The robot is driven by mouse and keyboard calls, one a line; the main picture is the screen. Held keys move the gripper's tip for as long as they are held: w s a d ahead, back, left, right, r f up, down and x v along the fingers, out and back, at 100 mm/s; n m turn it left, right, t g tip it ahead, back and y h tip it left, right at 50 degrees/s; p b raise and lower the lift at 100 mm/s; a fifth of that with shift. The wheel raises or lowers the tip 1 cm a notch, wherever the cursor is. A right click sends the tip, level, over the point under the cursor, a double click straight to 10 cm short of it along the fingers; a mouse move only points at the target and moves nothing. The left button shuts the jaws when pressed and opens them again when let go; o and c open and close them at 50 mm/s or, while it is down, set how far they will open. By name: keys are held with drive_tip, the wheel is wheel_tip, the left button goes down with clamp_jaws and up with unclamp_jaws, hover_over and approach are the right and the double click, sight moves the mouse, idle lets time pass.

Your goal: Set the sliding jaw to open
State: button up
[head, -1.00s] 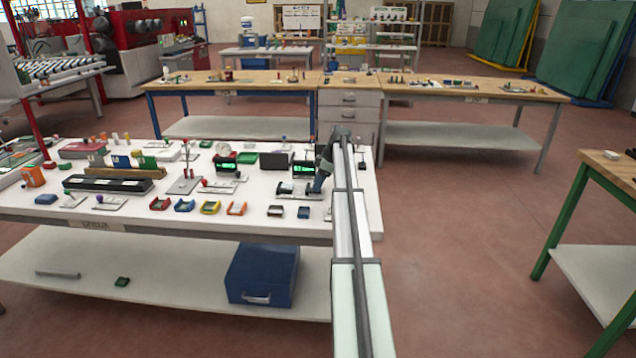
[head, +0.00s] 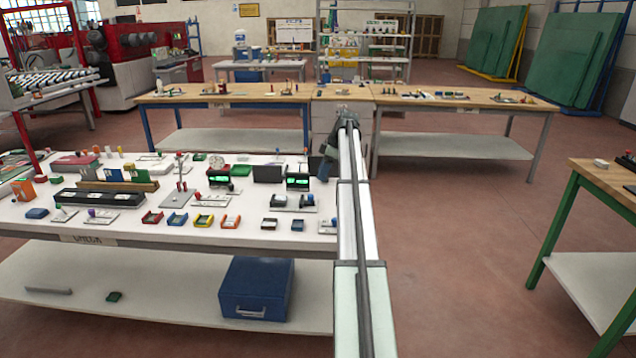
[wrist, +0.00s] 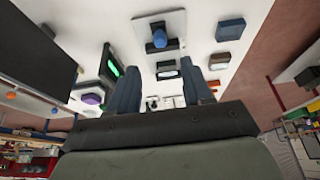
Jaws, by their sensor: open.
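My gripper (head: 326,168) is raised over the back right part of the white bench, its two dark fingers spread with nothing between them. The wrist view also shows my gripper (wrist: 163,85) open. A grey plate with a blue knob (wrist: 160,40) lies beyond the fingertips, and a small dark and pale part (wrist: 167,70) shows in the gap, apart from the fingers. In the head view, small grey fixtures (head: 292,203) lie in front of a green-lit readout (head: 298,181). I cannot tell which part is the sliding jaw or how it is set.
The white bench (head: 110,236) carries several coloured trays, including a blue one (head: 298,225), plus a black panel (head: 267,173) and knobbed plates. A blue case (head: 257,288) sits on its lower shelf. Wooden tables (head: 440,97) stand behind.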

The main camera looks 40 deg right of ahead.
drive_tip(key=shift+v, duration=1.5)
